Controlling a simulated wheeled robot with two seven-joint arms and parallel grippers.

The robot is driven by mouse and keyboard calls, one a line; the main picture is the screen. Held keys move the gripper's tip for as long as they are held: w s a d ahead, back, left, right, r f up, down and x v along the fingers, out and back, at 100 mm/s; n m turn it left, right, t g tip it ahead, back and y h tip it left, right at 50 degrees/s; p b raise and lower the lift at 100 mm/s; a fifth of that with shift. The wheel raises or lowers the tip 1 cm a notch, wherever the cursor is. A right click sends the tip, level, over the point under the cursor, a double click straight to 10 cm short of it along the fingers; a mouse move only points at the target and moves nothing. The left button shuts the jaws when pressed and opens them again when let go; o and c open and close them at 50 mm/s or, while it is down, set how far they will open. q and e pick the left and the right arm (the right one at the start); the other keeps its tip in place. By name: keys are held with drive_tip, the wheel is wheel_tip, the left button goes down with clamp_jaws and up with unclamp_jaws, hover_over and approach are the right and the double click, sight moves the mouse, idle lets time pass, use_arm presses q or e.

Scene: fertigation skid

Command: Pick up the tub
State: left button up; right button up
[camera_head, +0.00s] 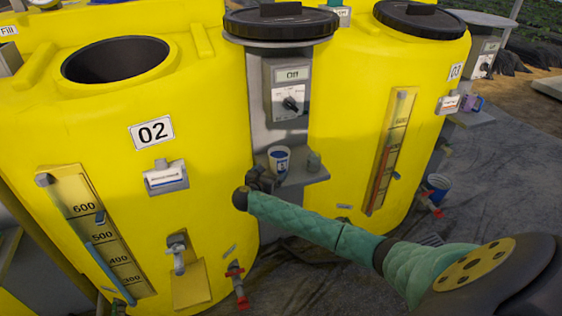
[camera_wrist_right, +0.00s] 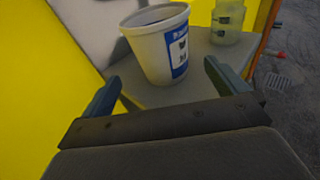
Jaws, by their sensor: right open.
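The tub (camera_head: 279,160) is a small white tapered container with a blue label, upright on a small grey shelf (camera_head: 306,175) between the two yellow tanks. In the right wrist view the tub (camera_wrist_right: 158,50) stands just ahead of the fingertips, between their lines, with its rim open at the top. My right gripper (camera_head: 262,178) is at the shelf's front left edge, close to the tub. In the wrist view my right gripper (camera_wrist_right: 163,83) has its two fingers spread wide with nothing between them. My left gripper is not in view.
Tank 02 (camera_head: 215,130) is close on the left. A control box (camera_head: 290,90) is above the shelf.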

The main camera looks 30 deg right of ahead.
sight(275, 167)
drive_tip(key=shift+x, duration=1.2)
drive_tip(key=x, duration=0.1)
drive_tip(key=p+x, duration=0.1)
drive_tip(key=x, duration=0.2)
drive_tip(key=shift+s+d+r, duration=0.15)
drive_tip(key=shift+d+r, duration=0.05)
drive_tip(key=shift+r, duration=0.1)
drive_tip(key=shift+w+d+f+p, duration=0.2)
drive_tip(key=shift+w+d+p, duration=0.1)
drive_tip(key=shift+d, duration=0.15)
drive_tip(key=c, duration=1.2)
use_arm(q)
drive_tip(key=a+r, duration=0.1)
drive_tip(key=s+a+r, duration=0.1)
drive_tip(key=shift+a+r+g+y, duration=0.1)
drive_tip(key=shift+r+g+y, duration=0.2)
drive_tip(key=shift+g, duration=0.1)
use_arm(e)
drive_tip(key=shift+c, duration=0.6)
drive_tip(key=shift+r, duration=0.2)
